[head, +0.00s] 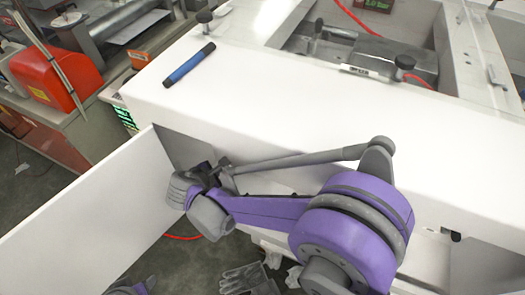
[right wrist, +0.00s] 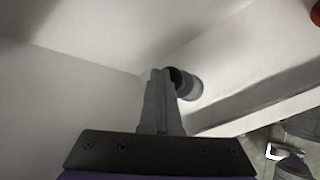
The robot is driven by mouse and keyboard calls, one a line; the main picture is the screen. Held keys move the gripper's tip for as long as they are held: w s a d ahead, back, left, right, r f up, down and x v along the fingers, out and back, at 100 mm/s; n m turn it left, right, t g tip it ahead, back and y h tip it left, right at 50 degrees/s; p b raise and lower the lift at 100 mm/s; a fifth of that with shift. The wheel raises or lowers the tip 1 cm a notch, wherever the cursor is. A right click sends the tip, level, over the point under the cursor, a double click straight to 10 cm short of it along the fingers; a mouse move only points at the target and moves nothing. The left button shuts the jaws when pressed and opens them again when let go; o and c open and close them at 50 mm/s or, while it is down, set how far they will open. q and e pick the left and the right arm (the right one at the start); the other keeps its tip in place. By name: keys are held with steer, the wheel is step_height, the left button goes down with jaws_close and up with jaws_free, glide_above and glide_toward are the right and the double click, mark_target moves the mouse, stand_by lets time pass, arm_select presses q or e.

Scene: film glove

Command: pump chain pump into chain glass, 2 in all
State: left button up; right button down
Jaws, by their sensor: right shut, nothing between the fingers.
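I cannot make out a chain pump or a chain glass in either view. My right gripper (right wrist: 159,74) is shut and empty in the right wrist view, with pale walls or panels around it. A short dark grey cylinder (right wrist: 187,85) shows just right of its fingertips; I cannot tell what it is or whether they touch. In the head view a purple and grey arm of mine reaches left in front of the white bench; its fingers cannot be made out there. My left gripper is not in view.
A blue and black marker (head: 189,65) lies on the white bench top (head: 255,105). A white panel (head: 90,215) stands out from the bench front at left. Grey gloves (head: 248,279) lie on the floor.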

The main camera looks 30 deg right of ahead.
steer(key=shift+f, duration=0.4)
steer(key=shift+r, duration=0.1)
steer(key=shift+r+p, duration=0.45)
steer(key=shift+r, duration=0.55)
step_height(320, 180, up, 6)
steer(key=p, duration=0.4)
stand_by(0.3)
stand_by(2.2)
